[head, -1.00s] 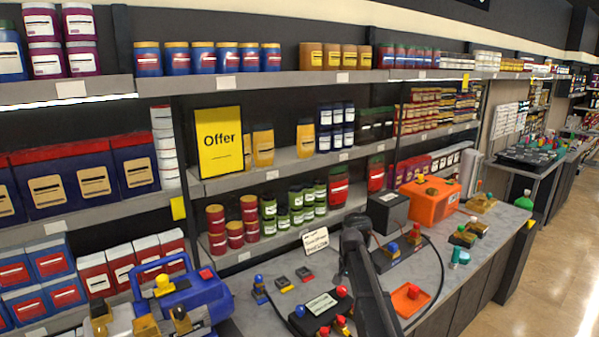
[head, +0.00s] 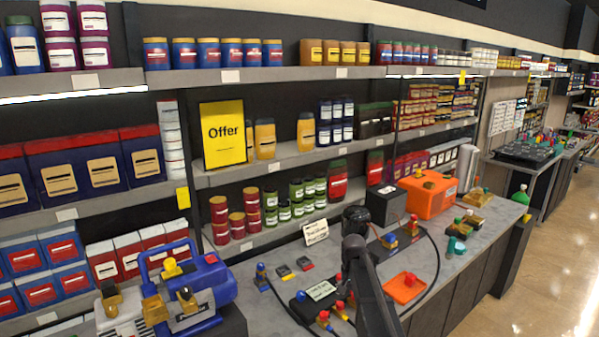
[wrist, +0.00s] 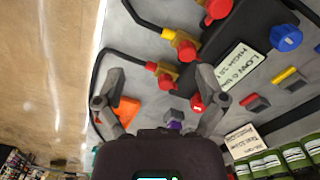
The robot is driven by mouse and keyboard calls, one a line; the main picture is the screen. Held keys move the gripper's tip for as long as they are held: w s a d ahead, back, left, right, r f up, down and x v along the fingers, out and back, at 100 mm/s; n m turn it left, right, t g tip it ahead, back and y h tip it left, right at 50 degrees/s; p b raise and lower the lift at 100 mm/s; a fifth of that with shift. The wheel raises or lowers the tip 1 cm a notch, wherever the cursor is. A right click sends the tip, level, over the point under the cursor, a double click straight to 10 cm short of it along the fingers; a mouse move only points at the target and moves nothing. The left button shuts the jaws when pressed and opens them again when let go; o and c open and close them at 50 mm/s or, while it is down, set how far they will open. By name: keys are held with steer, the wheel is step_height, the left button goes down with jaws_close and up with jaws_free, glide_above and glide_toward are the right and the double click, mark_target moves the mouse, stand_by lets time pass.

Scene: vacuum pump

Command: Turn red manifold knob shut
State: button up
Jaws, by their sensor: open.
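The manifold is a black block with a white label, on the grey counter. Its red knob (head: 338,279) is at the end away from its blue knob (head: 300,296). In the wrist view the red knob (wrist: 197,103) shows beside the right finger of my gripper (wrist: 160,88), partly hidden by it. The gripper is open, its fingers wide apart, with nothing held between them. The blue knob (wrist: 287,38) is well off to the right. In the head view my arm hides part of the counter beside the manifold, and my fingers cannot be made out.
Red-and-yellow hose fittings (wrist: 185,48) line the manifold's side, with black hoses. Small coloured blocks (head: 284,270) lie behind it. A blue pump (head: 195,290) stands left, an orange tray (head: 404,288) right. A white card (head: 315,231) and stocked shelves stand behind.

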steer(key=s+f+n+b, duration=0.2)
steer(key=s+f+b, duration=0.2)
steer(key=s, duration=0.8)
steer(key=s+f+n+b, duration=0.3)
steer(key=s+f+b, duration=0.1)
steer(key=s, duration=0.9)
steer(key=shift+s+d+f, duration=0.25)
steer(key=shift+f, duration=0.05)
